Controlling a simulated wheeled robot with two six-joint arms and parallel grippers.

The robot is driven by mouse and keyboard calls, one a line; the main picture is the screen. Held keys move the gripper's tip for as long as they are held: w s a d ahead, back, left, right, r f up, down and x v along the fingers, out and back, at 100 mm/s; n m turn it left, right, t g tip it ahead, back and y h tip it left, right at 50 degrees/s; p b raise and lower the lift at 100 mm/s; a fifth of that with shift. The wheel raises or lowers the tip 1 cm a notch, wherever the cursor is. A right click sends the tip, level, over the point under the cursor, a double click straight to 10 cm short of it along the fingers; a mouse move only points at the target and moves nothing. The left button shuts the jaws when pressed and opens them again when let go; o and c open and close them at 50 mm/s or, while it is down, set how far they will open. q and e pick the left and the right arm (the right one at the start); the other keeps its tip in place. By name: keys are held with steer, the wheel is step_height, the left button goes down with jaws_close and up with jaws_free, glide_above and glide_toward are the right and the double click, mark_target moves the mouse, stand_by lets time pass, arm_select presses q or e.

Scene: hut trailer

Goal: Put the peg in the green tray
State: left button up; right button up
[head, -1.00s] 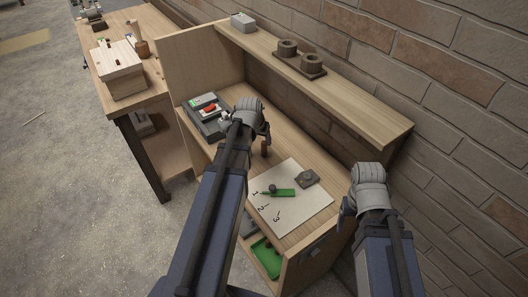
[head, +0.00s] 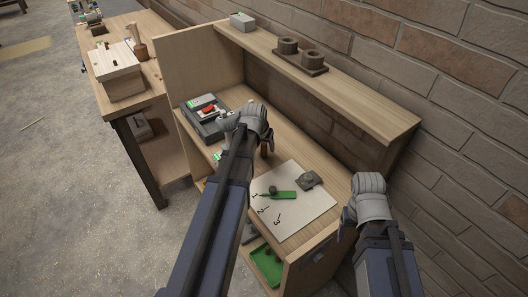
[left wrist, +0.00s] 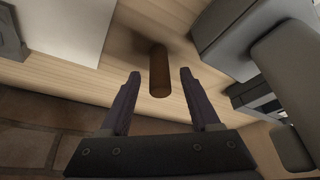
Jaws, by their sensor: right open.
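The peg (left wrist: 159,72) is a brown cylinder standing on the wooden desk. In the left wrist view it lies just ahead of and between the fingers of my left gripper (left wrist: 160,100), which is open and empty. In the head view the peg (head: 264,150) is partly hidden by my left gripper (head: 245,140). The green tray (head: 267,264) sits low at the front, in the open space under the desktop. My right gripper (head: 347,222) is at the desk's right end, away from the peg; its fingers are mostly hidden behind the wrist.
A white numbered sheet (head: 309,214) lies on the desk with a green piece (head: 284,195) and a grey block (head: 309,180). A dark grey case (head: 207,126) stands left of my left gripper. A shelf (head: 345,84) runs above the back, against the brick wall.

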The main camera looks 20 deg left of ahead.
arm_select(q)
jaws_close()
steer(key=shift+r, duration=0.2)
stand_by(0.6)
step_height(320, 180, up, 28)
steer(key=p, duration=2.8)
steer(key=shift+f, duration=0.2)
